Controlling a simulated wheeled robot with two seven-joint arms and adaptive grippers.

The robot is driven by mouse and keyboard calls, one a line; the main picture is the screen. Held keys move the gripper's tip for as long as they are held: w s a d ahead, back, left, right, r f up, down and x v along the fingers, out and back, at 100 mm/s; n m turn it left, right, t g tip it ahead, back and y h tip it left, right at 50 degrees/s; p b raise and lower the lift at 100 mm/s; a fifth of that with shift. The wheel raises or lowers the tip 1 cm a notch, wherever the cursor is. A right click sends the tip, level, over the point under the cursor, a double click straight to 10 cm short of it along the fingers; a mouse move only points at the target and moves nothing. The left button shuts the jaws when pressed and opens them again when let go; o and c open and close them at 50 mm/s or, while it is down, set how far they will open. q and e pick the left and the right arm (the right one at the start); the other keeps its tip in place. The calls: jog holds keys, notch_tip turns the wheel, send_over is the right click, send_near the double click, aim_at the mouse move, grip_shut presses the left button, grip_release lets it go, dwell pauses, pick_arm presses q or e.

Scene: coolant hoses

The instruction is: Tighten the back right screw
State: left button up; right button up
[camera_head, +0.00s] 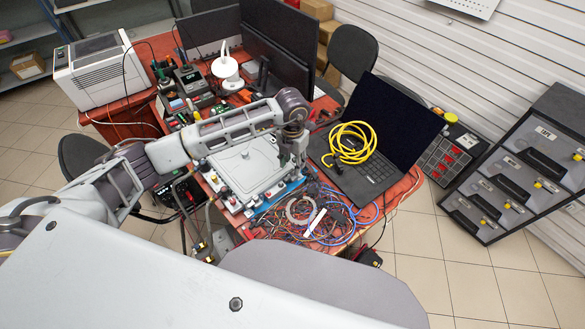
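A light grey case with a raised lid (243,168) lies on the red table. Small red and dark fittings line its front edge, and blue parts show along its lower right side. My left arm comes in from the left and crosses over the far side of the case. My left gripper (291,157) points down at the right side of the case. Its fingers are small and dark here, and I cannot tell whether they are open or touch anything. No back right screw can be made out; the arm and gripper cover that area. My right gripper is not in view.
An open laptop (375,137) with a coiled yellow cable (351,143) stands right of the case. Tangled wires and a grey ring (300,210) lie in front. Monitors (277,43) and a white lamp (228,72) stand behind. A drawer cabinet (520,180) stands at the right.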

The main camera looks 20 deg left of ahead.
aim_at(292, 171)
pick_arm(q)
notch_tip(292, 171, down, 3)
jog(key=shift+f, duration=0.5)
grip_shut()
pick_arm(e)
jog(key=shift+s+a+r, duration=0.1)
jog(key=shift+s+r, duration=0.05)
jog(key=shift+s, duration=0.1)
